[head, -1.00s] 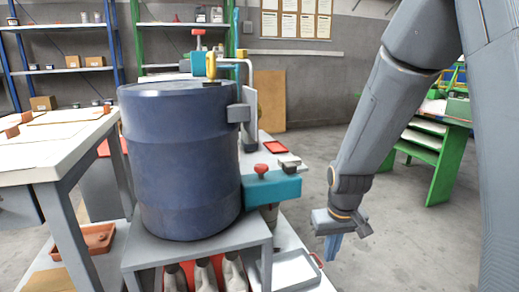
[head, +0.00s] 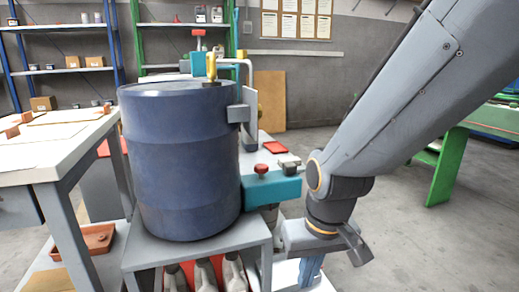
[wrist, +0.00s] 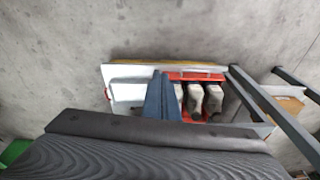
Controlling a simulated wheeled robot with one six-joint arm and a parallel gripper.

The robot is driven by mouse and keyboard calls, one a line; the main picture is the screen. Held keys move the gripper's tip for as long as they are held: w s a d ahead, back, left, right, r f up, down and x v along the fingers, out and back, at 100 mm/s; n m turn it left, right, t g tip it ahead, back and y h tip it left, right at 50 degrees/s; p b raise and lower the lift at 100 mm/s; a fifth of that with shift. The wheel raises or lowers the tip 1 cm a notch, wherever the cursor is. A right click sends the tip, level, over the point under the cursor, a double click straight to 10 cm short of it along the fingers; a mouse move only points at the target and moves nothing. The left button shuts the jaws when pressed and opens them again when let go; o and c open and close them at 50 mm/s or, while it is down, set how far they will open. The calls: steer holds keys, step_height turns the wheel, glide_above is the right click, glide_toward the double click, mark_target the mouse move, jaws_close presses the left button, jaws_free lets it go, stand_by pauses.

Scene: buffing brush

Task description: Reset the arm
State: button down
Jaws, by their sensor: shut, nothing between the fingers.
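My gripper (head: 311,272) hangs at the end of my arm, to the right of the blue drum (head: 180,160) and just below the teal clamp-like block (head: 272,187). Its blue fingers point down and are shut with nothing between them. In the wrist view the closed fingers (wrist: 160,97) show over the low white shelf board (wrist: 125,88), beside the red tray (wrist: 195,78) with grey pieces in it. My arm runs from the upper right of the head view down to the gripper.
The drum stands on a grey stand (head: 190,250). A white workbench (head: 50,150) is on the left. A green table (head: 445,165) is at the right, with open floor in front.

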steer(key=s+a+r+n+g+p, duration=0.1)
steer(key=s+a+r+n+g, duration=0.3)
steer(key=s+a, duration=0.65)
steer(key=d+r+m+t+p, duration=0.1)
steer(key=d+r+m+p, duration=0.2)
steer(key=d+r+p, duration=0.7)
steer(key=d+r+m+t+h+p, duration=0.1)
steer(key=d+r+m+p, duration=0.2)
steer(key=d+r+p, duration=0.7)
steer(key=shift+s+d+r+p, duration=0.25)
steer(key=shift+r+p, duration=2.75)
steer(key=shift+p, duration=3.2)
